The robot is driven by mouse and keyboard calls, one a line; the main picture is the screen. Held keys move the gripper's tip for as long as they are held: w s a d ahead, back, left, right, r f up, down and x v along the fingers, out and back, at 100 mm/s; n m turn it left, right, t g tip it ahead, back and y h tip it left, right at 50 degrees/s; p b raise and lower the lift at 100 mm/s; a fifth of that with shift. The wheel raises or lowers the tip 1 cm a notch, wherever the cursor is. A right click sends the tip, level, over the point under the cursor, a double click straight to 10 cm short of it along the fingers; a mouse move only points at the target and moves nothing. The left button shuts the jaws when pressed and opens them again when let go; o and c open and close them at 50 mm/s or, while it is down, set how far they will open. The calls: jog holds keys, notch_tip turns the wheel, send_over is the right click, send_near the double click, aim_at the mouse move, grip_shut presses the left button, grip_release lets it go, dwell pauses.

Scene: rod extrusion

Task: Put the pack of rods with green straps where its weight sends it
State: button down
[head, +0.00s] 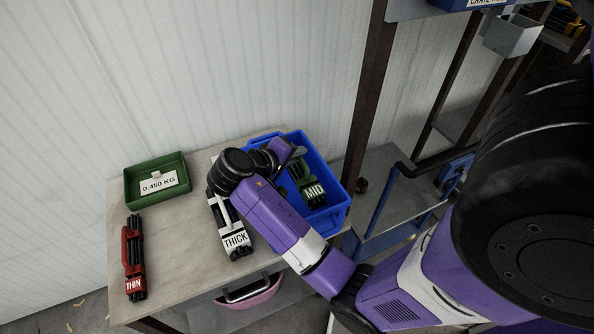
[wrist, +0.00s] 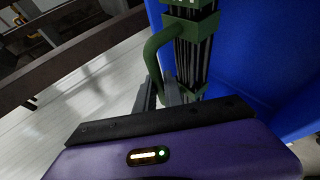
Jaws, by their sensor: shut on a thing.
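The pack of rods with green straps (head: 308,186), labelled MID, is inside or just over the blue crate (head: 335,217); I cannot tell whether it rests on the bottom. In the wrist view the dark rods with green straps and a green handle (wrist: 190,60) stand in front of the blue crate wall (wrist: 255,60). My gripper (wrist: 165,93) is shut on the pack by its green handle. In the head view my arm hides the fingers. The green tray (head: 130,190) with a 0.450 KG card (head: 158,183) stands on the table's left.
The table (head: 180,240) holds a red-strapped THIN pack (head: 134,260) at left and a white-strapped THICK pack (head: 232,225) beside the crate. A shelf frame (head: 362,110) stands at right, with a blue cart (head: 400,225) near it. Table space is clear between THIN and THICK.

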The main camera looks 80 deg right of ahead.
aim_at(291, 174)
jog(key=shift+f, duration=3.35)
jog(key=shift+f, duration=0.4)
jog(key=shift+f, duration=0.2)
jog(key=c, duration=1.5)
grip_release()
jog(key=shift+f, duration=0.1)
jog(key=shift+o, duration=0.2)
jog(key=shift+r, duration=0.45)
jog(key=b+v, duration=0.1)
jog(key=v, duration=1.1)
jog(key=shift+r, duration=0.25)
